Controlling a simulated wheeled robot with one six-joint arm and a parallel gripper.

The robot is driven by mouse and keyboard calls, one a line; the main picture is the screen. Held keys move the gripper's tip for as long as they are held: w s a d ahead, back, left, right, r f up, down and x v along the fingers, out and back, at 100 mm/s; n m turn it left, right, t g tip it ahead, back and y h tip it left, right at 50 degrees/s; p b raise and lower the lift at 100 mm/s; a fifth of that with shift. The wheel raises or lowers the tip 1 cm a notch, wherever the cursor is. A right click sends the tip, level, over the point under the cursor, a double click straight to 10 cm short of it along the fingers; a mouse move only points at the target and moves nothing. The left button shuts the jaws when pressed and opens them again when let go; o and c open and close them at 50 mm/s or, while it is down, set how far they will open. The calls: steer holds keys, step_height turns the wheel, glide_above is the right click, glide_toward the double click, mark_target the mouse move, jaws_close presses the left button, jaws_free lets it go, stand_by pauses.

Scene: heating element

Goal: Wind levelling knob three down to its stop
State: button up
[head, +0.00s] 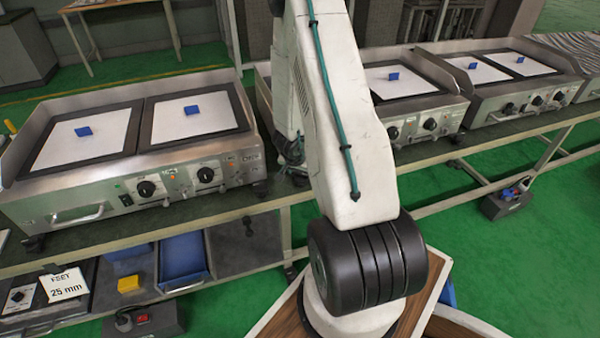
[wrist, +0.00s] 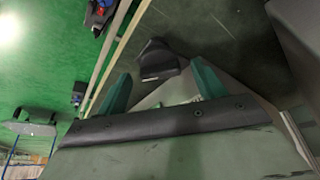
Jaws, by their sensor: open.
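In the wrist view my gripper (wrist: 161,70) is open, its two green fingers spread apart. A black lobed knob (wrist: 157,58) shows between and just beyond the fingertips. I cannot tell whether a finger touches it, and no number shows on it. In the head view the left griddle (head: 225,163) stands on the bench, with black feet at its front left (head: 35,243) and front right (head: 261,188). My arm hides part of the middle griddle (head: 445,118), and my gripper does not show there.
A card reading "FEET 25 mm" (head: 66,287) stands on the lower shelf, near a blue bin (head: 183,262) and a yellow block (head: 128,284). Another griddle (head: 520,95) stands at right. Green floor is open at right.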

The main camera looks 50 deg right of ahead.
steer(key=c, duration=1)
steer(key=shift+n, duration=0.4)
steer(key=shift+o, duration=0.2)
steer(key=n+t, duration=0.1)
steer(key=n, duration=0.1)
steer(key=shift+s+d+n+y, duration=0.1)
steer(key=shift+s+n+y, duration=0.05)
steer(key=shift+n+y, duration=0.2)
steer(key=shift+s+d+n+t+y, duration=0.1)
steer(key=shift+n+t+y, duration=0.2)
steer(key=shift+n, duration=0.7)
steer(key=shift+s+d+n+t+y, duration=0.15)
steer(key=shift+n+t, duration=0.25)
steer(key=shift+n, duration=0.55)
steer(key=shift+c, duration=0.2)
steer(key=shift+w+a, duration=0.1)
steer(key=shift+w, duration=0.05)
steer(key=o, duration=1)
